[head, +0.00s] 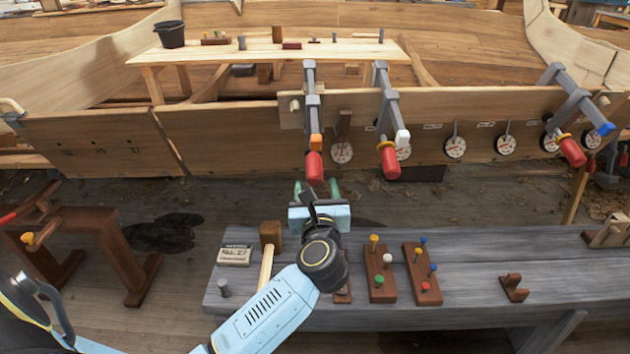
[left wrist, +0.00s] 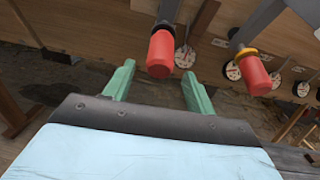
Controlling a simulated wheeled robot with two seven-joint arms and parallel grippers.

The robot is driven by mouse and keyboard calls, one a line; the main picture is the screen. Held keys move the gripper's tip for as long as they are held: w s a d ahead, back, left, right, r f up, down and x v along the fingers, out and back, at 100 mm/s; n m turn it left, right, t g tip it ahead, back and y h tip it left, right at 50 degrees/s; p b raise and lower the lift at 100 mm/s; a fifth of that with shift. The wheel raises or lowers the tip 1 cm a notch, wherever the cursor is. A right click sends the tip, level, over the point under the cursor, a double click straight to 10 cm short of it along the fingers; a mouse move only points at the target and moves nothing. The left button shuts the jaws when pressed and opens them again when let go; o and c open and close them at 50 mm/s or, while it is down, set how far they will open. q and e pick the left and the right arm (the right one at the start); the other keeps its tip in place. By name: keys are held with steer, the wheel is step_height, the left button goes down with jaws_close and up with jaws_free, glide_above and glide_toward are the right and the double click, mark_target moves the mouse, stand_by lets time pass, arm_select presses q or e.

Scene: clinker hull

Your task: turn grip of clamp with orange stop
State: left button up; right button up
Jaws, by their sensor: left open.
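The clamp with the orange stop (head: 315,141) is fixed over the plank edge, its red grip (head: 314,167) hanging below the stop. My left gripper (head: 316,188) is just below this grip, open, with its green fingers spread. In the left wrist view the red grip (left wrist: 161,54) appears beyond and between the fingertips, with nothing held. The orange stop is not clear in that view. My right gripper is not in view.
A second clamp with a white stop (head: 402,137) and red grip (head: 390,163) is close on the right. A blue-stop clamp (head: 605,129) is farther right. Dials (head: 455,147) line the plank. The grey bench (head: 460,305) below holds a mallet (head: 270,236) and peg blocks (head: 380,275).

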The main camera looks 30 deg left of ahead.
mark_target(316, 182)
arm_select(q)
steer(key=shift+b+x, duration=0.3)
steer(key=shift+x, duration=1.85)
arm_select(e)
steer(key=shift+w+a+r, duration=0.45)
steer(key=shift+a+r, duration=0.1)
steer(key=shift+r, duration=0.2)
arm_select(q)
steer(key=shift+c, duration=0.4)
steer(key=c, duration=0.9)
